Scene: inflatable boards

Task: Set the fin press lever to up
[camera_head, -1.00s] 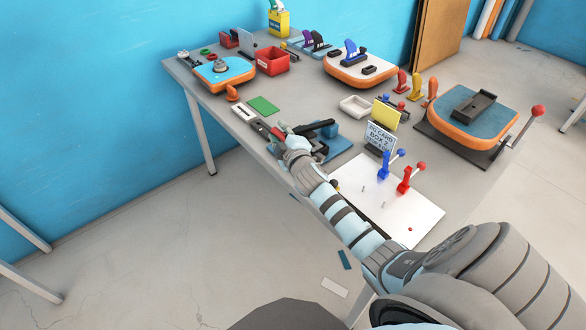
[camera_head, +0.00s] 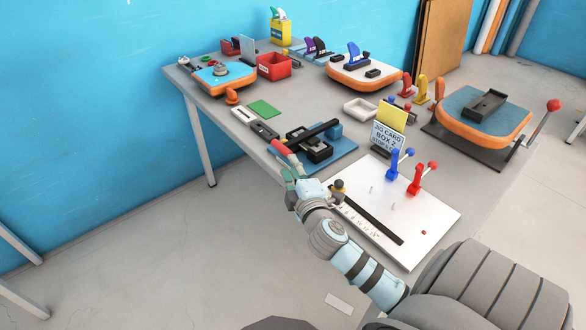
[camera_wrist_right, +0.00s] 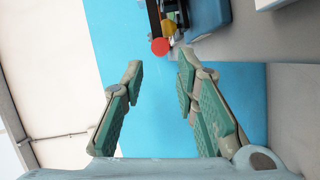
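The press on a blue base (camera_head: 340,151) stands near the table's front edge in the head view. Its black lever (camera_head: 316,132) lies low, close to level, and ends in a red grip (camera_head: 285,148) toward the edge. My right gripper (camera_head: 290,172) is just in front of that grip, beside the table edge. In the right wrist view my gripper (camera_wrist_right: 160,64) is open, with nothing between its fingers. A round red end (camera_wrist_right: 160,46), seemingly the grip's, shows beyond the fingertips, apart from them. My left gripper is out of view.
A white panel (camera_head: 430,215) with a blue and a red lever lies right of the press. A card box sign (camera_head: 387,136) stands behind it. A teal-orange board (camera_head: 484,116) with a red-balled side lever (camera_head: 553,105) is at right.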

